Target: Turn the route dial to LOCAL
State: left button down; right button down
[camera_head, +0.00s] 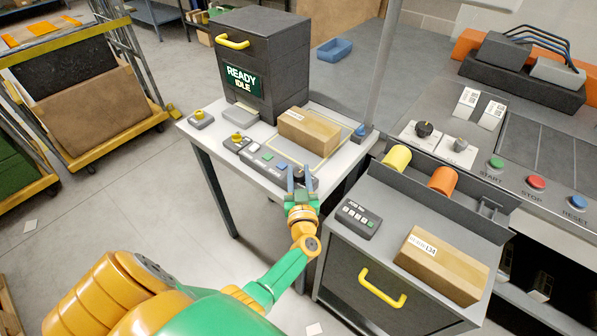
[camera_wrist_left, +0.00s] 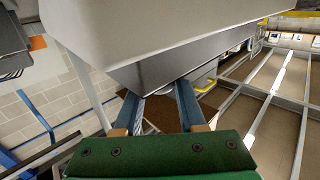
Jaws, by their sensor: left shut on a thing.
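My left gripper (camera_head: 299,176) is at the right end of a grey control panel (camera_head: 263,160) on the small white table. Its two blue fingers are shut on a dark knob (camera_head: 299,171), which appears to be the route dial. The fingers cover most of it, so its pointer and any LOCAL mark cannot be read. In the left wrist view the fingertips (camera_wrist_left: 160,92) reach under a grey housing, with a small part of the round knob between them. My right gripper is not in view.
A cardboard box (camera_head: 309,131) lies just behind the panel. A dark cabinet (camera_head: 259,60) with a READY IDLE screen stands at the back. A blue button (camera_head: 360,131) is to the right. A drawer unit (camera_head: 362,284) stands close beside the arm, with another box (camera_head: 441,263) on top.

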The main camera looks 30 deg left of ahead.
pick_arm(q)
jog(key=shift+n+g+y, duration=0.3)
jog(key=shift+y, duration=0.1)
jog(key=c, duration=0.5)
grip_release()
